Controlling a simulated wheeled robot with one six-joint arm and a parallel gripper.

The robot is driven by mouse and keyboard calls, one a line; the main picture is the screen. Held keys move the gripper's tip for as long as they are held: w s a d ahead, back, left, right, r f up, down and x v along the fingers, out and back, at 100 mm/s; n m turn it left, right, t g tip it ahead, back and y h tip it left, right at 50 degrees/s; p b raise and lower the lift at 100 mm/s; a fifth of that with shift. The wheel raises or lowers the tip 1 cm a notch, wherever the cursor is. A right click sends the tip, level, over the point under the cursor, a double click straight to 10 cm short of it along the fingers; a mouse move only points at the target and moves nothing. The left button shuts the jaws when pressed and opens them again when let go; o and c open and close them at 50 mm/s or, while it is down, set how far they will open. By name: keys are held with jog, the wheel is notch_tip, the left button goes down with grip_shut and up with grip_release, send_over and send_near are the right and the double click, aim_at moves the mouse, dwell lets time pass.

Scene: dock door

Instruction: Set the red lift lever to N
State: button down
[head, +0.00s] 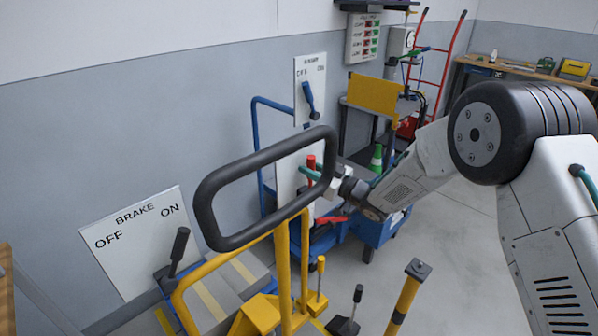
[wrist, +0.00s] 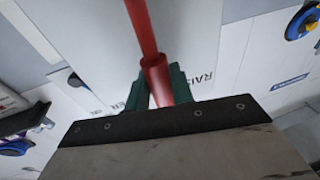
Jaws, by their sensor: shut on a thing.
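The red lift lever (head: 311,162) shows its red top in the head view, in front of a white panel (head: 286,182). My gripper (head: 309,174) has its green fingers closed around the lever. In the wrist view, the red lever (wrist: 143,28) runs up from between the green fingertips (wrist: 160,86). The panel (wrist: 110,60) behind carries the word RAISE to the right and a partly hidden word ending in ER to the left. I cannot see an N mark, so the lever's setting cannot be read.
A yellow frame with a black loop handle (head: 222,172) stands close in front of the panel. A brake board (head: 137,232) with a black-handled lever is at lower left. A blue lever (head: 310,98) is on the wall above.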

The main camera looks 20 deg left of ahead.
dwell(0.4)
jog(key=c, duration=1.2)
grip_release()
jog(key=v, duration=0.8)
jog(key=shift+w, duration=0.1)
